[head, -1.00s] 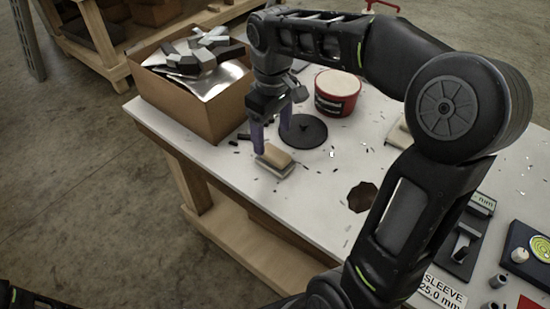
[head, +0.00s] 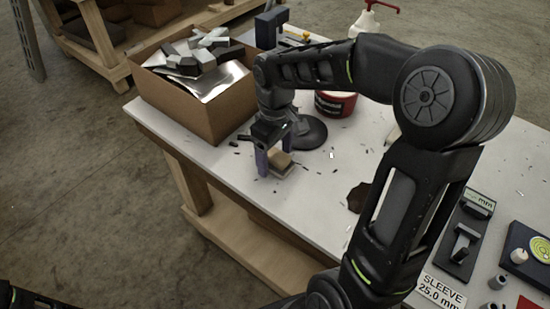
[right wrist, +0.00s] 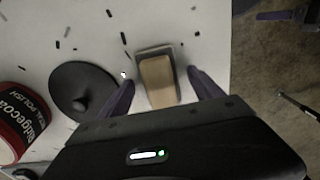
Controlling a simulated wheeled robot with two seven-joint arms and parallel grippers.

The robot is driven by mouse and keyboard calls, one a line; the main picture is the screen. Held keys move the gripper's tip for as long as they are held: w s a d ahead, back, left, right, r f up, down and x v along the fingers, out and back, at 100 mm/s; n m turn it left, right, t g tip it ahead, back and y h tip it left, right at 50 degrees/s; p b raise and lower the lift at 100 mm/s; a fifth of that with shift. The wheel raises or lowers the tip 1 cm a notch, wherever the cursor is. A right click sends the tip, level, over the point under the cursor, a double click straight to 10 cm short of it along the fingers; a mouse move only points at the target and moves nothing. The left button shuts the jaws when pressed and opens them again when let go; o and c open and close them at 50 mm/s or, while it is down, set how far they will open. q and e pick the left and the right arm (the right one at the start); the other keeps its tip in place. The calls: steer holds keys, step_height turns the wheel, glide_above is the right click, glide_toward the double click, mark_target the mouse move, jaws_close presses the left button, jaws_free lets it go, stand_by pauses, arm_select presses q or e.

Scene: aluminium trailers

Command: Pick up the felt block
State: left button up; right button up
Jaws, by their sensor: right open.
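The felt block (head: 281,159) is a small tan block lying on a grey flat piece (head: 286,173) near the table's left edge. It also shows in the right wrist view (right wrist: 158,82), with the grey piece's rim beyond its far end. My right gripper (head: 275,154) is open with its purple fingers pointing down, one on each side of the block. In the right wrist view the fingers flank the block with gaps on both sides, and nothing is held.
A cardboard box (head: 213,115) of metal pieces stands at the left. A black disc (head: 312,134) and a red polish tub (right wrist: 22,122) are close by. A spray bottle (head: 366,22) stands at the back. Small dark scraps litter the white table (head: 318,215); gauges stand at the right.

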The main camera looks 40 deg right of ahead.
mark_target(275, 154)
steer(key=shift+f, duration=0.25)
stand_by(0.4)
steer(key=c, duration=1.5)
steer(key=shift+r, duration=0.15)
step_height(275, 154, up, 10)
steer(key=shift+f, duration=0.1)
stand_by(0.6)
